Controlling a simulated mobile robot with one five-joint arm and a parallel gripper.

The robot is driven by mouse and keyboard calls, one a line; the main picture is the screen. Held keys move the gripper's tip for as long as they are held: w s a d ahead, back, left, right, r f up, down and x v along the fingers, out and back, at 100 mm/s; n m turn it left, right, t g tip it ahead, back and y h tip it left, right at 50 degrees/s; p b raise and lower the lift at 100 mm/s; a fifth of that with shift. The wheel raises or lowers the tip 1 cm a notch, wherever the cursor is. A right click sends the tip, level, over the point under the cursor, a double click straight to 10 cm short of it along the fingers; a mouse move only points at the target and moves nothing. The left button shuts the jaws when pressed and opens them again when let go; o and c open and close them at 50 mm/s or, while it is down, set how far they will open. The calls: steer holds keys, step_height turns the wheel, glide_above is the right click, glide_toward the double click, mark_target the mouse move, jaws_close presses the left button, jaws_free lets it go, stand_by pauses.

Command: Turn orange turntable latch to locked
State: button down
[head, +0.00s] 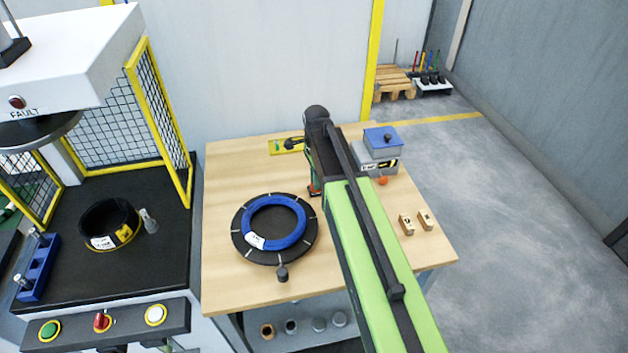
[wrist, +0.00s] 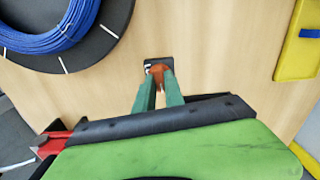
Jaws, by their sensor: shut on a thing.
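The orange turntable latch (wrist: 157,69) stands on a small dark base plate (wrist: 149,62) on the wooden table, beside the turntable. My gripper (wrist: 159,82) has its two green fingers shut on the latch in the wrist view. In the head view my gripper (head: 314,184) reaches down to the right of the turntable, and my arm mostly hides the latch there. The black turntable (head: 240,241) carries a blue coil (head: 299,228); its edge also shows in the wrist view (wrist: 110,40). I cannot tell the latch's exact angle.
A yellow board (head: 276,147) with a black item lies at the table's back. A grey box with a blue lid (head: 383,139) stands back right, and wooden blocks (head: 406,224) sit at right. The fenced black-topped machine (head: 152,264) is left. The table's front left is clear.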

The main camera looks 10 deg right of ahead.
steer(key=shift+m, duration=0.6)
steer(key=c, duration=1.4)
jaws_free()
steer(key=shift+c, duration=0.2)
step_height(320, 180, up, 17)
steer(key=p, duration=1.7)
steer(key=shift+r, duration=0.2)
